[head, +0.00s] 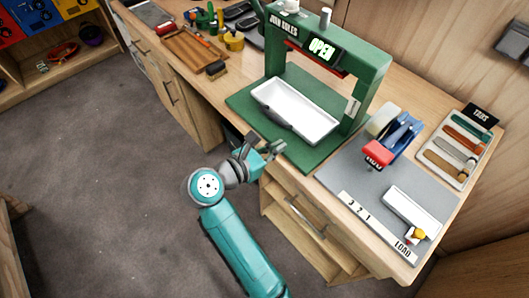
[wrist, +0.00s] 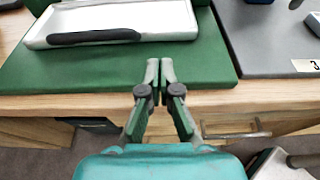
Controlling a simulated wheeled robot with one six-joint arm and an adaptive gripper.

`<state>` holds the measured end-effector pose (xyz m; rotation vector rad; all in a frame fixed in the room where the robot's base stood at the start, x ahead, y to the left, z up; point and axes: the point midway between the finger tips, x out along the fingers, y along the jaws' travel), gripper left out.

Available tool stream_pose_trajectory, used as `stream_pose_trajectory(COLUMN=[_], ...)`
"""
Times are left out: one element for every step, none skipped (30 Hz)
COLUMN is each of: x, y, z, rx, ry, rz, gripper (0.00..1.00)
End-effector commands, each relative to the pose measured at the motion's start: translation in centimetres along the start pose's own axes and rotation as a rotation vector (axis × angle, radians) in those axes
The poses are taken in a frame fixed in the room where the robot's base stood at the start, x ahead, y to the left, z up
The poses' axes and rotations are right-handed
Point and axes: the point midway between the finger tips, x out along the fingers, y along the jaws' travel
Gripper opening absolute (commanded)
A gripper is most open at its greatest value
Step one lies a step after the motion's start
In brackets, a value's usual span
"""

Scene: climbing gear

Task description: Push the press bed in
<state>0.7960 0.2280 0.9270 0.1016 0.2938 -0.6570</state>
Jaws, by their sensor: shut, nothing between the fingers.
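The press bed (head: 305,112) is a white shallow tray with a dark handle (head: 276,118) along its front edge. It lies on the green base (head: 315,158) of the press, partly out in front of the green press frame (head: 372,68). The press display (head: 321,50) reads OPEN. The bed also shows at the top left of the wrist view (wrist: 170,22). My gripper (head: 266,146) is shut and empty, at the front edge of the green base, apart from the bed. In the wrist view, its fingertips (wrist: 160,66) lie below and right of the handle.
A tray of tabs (head: 459,150) stands at the far right. A wooden board (head: 192,52) and tools lie left. Drawers are below the bench.

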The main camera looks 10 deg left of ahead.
Motion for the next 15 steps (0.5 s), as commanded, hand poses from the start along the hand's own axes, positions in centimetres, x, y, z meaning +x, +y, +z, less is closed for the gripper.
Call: stream_pose_trajectory(x=[1.1,1.6,2.2,2.7,3.1,3.6,3.9,4.2,4.6,4.8,5.0,5.2,5.3,5.4,5.5], y=[-0.1,-0.1,-0.1,-0.1,-0.1,-0.1,-0.1,-0.1,-0.1,-0.1,-0.1,-0.1,-0.1,-0.1,-0.1], z=[0.0,0.0,0.0,0.2,0.4,0.6,0.7,0.8,0.9,0.9,1.0,1.1,1.1,1.1,1.2], rx=[0.000,0.000,0.000,0.001,0.001,0.001,0.001,0.000,0.000,0.000,-0.001,-0.001,-0.001,-0.001,-0.001], ry=[0.000,0.000,0.000,0.000,0.000,0.000,0.000,0.000,0.000,-0.001,-0.001,0.000,0.000,0.000,0.000], rz=[-0.005,-0.005,-0.004,-0.004,-0.004,-0.003,-0.003,-0.004,-0.003,-0.002,-0.001,-0.001,-0.001,-0.001,-0.001], gripper=[0.00,0.00,0.00,0.00,0.00,0.00,0.00,0.00,0.00,0.00,0.00,0.00,0.00,0.00,0.00])
